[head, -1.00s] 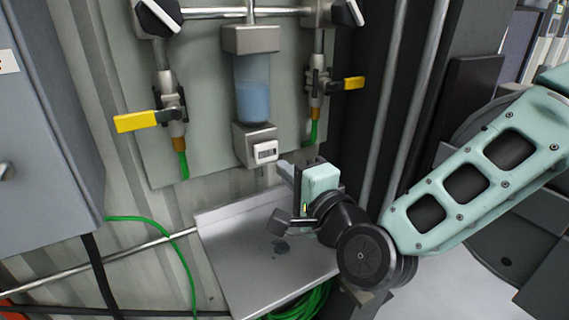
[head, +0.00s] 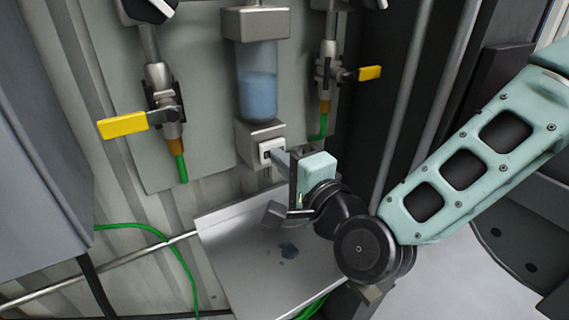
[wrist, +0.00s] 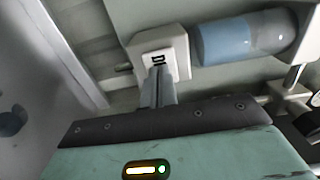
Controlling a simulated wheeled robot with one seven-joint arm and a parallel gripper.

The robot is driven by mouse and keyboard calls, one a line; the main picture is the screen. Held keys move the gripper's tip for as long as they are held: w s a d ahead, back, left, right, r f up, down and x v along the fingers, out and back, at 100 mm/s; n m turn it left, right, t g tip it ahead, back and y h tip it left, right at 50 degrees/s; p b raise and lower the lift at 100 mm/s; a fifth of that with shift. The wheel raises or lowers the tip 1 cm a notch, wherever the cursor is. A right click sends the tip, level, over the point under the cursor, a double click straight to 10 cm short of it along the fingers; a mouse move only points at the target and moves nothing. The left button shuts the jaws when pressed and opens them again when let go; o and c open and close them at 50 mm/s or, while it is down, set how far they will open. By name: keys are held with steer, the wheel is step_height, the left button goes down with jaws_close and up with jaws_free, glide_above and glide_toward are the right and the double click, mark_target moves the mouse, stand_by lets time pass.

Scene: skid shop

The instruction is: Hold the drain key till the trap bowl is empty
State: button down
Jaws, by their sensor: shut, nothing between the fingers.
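The trap bowl (head: 257,97) is a clear upright cylinder with blue liquid filling a bit over half of it. It also shows lying sideways in the wrist view (wrist: 245,37). My gripper (head: 278,157) is shut and empty. Its fingertips (wrist: 159,72) are at the key's face and cover part of it. They appear to touch it, but the exact contact is hard to tell.
A grey tray (head: 230,225) lies below the bowl, with dark wet spots on it. Yellow-handled valves stand left (head: 122,125) and right (head: 369,73) of the bowl, with green hoses below. A grey cabinet (head: 40,150) stands at the left.

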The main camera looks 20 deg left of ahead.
steer(key=shift+w+a+r, duration=0.15)
steer(key=shift+w+a, duration=0.2)
steer(key=shift+w, duration=0.05)
steer(key=shift+a, duration=0.1)
stand_by(2.3)
